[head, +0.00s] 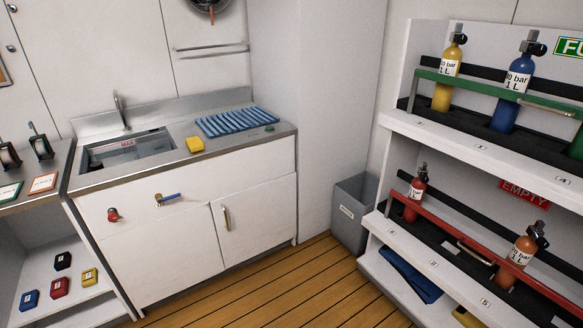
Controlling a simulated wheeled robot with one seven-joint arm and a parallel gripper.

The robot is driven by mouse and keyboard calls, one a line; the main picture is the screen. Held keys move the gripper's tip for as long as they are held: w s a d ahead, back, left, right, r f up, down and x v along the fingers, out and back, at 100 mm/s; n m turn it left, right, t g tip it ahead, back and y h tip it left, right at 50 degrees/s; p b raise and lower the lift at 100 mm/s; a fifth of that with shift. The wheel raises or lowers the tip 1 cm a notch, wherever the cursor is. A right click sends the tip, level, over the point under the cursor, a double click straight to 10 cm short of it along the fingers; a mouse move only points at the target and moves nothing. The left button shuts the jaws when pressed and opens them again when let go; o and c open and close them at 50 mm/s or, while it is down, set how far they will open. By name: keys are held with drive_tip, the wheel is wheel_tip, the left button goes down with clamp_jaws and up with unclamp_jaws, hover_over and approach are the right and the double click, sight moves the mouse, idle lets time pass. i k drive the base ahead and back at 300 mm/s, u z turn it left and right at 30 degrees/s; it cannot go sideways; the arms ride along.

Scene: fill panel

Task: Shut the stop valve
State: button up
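Two valve-like fittings are on the white front of the sink cabinet (178,245). One is a brass fitting with a blue lever handle (170,197); the lever points to the right, nearly level. The other is a round red knob (112,214) to its left and slightly lower. No readable label marks either one as the stop valve. I cannot tell from here whether either is open or shut. My gripper is not in view.
The sink (128,150) has a tap, a yellow sponge (195,144) and a blue rack (237,121) beside it. A grey bin (352,212) stands in the corner. A bottle shelf (450,140) fills the right. Wooden floor (270,285) before the cabinet is clear.

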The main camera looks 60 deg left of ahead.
sight(112, 215)
drive_tip(key=u, duration=3.2)
drive_tip(key=i, duration=1.1)
drive_tip(key=z, duration=0.2)
